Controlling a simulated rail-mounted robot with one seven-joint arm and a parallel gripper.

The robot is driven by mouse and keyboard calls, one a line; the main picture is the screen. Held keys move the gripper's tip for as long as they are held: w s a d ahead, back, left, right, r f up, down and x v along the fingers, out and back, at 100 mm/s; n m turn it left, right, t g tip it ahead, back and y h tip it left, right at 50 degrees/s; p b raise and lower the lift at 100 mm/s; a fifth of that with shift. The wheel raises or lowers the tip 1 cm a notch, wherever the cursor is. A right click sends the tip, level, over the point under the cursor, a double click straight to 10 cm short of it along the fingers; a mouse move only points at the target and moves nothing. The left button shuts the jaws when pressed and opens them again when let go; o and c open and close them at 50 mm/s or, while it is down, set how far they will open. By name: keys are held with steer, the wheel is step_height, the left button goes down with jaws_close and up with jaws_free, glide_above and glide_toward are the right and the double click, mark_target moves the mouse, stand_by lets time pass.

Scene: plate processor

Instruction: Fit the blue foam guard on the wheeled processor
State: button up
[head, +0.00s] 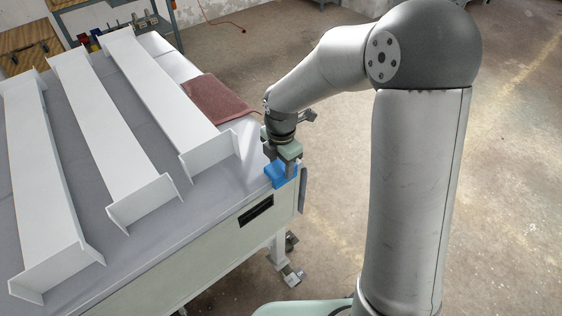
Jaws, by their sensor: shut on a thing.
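The wheeled processor (165,275) is a long pale cabinet with a grey top, a dark slot in its front side and caster wheels below. The blue foam guard (279,176) is at its near right corner, by the top edge. My gripper (283,161) points down over that corner and is shut on the guard. The guard appears to be against or very close to the corner; I cannot tell whether it is seated. The gripper hides part of the guard's upper side.
Several long white channel-shaped pieces (117,132) lie on the processor top. A folded reddish-brown cloth (213,97) lies behind the corner. A caster (292,276) shows under the right end. A workbench with tools stands at the back left. The concrete floor (510,130) at right is open.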

steer(key=shift+f, duration=0.3)
stand_by(0.5)
steer(key=o, duration=1)
steer(key=shift+o, duration=0.2)
steer(key=shift+r, duration=0.1)
step_height(320, 180, up, 17)
steer(key=b, duration=0.1)
steer(key=s+d+f+m, duration=0.3)
steer(key=s+d+m, duration=0.3)
steer(key=s+m, duration=0.4)
steer(key=s+d+f+m, duration=0.3)
steer(key=s+d+m, duration=0.4)
steer(key=s+m, duration=0.4)
steer(key=m, duration=0.4)
steer(key=shift+s+d+f+m+t, duration=0.15)
steer(key=shift+f+m+t, duration=0.15)
steer(key=shift+f, duration=0.1)
